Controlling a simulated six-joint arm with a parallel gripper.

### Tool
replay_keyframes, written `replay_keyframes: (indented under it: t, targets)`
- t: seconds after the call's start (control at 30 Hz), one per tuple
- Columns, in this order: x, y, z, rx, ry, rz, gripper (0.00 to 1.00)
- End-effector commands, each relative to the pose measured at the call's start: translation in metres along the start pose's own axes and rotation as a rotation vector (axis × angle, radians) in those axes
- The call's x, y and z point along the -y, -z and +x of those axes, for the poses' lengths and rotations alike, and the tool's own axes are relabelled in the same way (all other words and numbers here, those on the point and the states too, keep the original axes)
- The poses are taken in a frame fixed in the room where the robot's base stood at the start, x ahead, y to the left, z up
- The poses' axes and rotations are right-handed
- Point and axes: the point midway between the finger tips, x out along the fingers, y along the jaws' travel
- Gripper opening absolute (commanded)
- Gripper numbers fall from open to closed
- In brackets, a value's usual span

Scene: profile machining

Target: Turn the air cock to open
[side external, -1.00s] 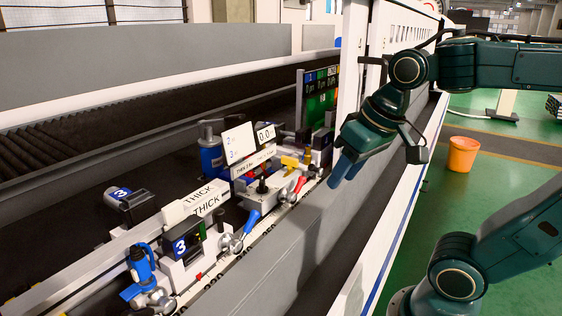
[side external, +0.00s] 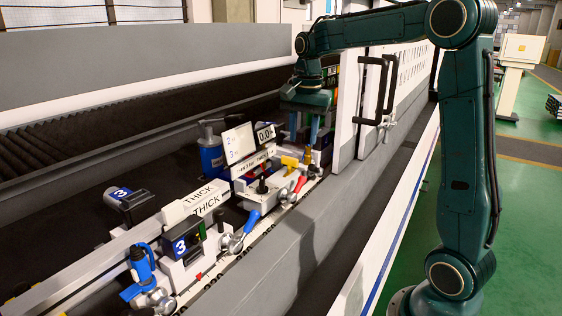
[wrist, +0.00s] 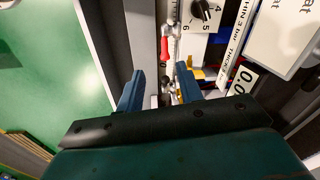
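Small levers sit on the machine's fixture row. No label tells me which one is the air cock. A yellow handle (side external: 290,162) and a red-handled lever (side external: 300,184) are close together near the dial unit. The red lever also shows in the wrist view (wrist: 165,48), ahead of the fingertips. My gripper (side external: 303,143) points down above the far end of the row, close to the yellow handle. In the wrist view my gripper (wrist: 160,74) has its blue fingers apart, with no object clearly held. Parts of the fixture show between and beyond them, and the gripper body hides what is nearer.
A blue-handled lever (side external: 252,221) and a blue clamp (side external: 142,262) stand nearer the camera. Sign plates (side external: 239,143) and a blue cylinder (side external: 210,155) rise beside the row. A white cabinet with a black door handle (side external: 373,88) stands just right of my gripper.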

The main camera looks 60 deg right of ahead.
Motion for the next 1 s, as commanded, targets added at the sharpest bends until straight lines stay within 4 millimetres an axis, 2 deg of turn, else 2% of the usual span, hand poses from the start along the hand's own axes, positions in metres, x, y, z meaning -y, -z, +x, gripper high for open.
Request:
replay_keyframes:
  t: [0.1,0.3,0.73,1.0]
  targets:
    - [0.007,0.022,0.012,0.017,-0.03,0.105,0.36]
    - [0.011,0.041,0.022,0.031,-0.055,0.2,0.36]
    - [0.011,0.043,0.03,0.032,-0.058,0.213,0.36]
    - [0.009,0.041,0.057,0.034,-0.06,0.212,0.36]
